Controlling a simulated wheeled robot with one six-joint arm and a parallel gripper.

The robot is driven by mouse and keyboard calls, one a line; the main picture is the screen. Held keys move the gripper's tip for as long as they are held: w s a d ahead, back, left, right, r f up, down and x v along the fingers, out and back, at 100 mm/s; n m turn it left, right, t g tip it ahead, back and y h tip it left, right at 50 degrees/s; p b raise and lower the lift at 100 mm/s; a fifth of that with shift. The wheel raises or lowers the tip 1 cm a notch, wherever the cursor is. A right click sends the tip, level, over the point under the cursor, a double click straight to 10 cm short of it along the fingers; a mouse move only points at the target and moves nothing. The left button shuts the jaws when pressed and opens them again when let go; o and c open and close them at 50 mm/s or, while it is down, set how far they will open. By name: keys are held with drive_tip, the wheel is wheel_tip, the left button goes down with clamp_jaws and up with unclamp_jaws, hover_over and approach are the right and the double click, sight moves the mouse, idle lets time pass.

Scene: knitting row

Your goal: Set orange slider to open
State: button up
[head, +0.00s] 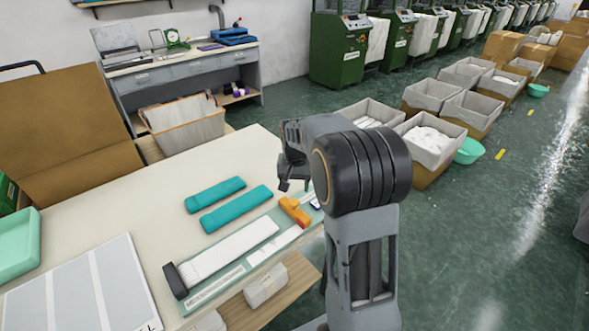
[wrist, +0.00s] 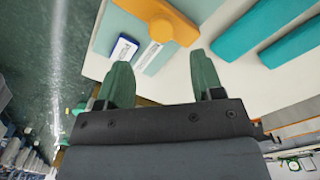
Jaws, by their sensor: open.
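The orange slider (head: 294,211) sits across the far right end of a pale teal board (head: 203,297) on the table. A blue and white tag (wrist: 123,50) lies at the board's end. A white strip (head: 228,249) runs along the board from a dark end block (head: 175,281). My gripper (wrist: 160,72) is open and empty. Its two fingers are apart, short of the slider in the wrist view. In the head view the gripper (head: 295,184) is above the board's far end, partly hidden by my arm.
Two teal bars (head: 225,202) lie beside the board. A grey striped panel (head: 85,290) and a mint tray (head: 19,245) are at the left. A wooden shelf (head: 268,298) with pale bundles is below the table's front edge. The table's far part is clear.

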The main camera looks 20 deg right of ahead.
sight(295, 201)
wheel_tip(295, 201, up, 7)
idle(0.3)
idle(0.5)
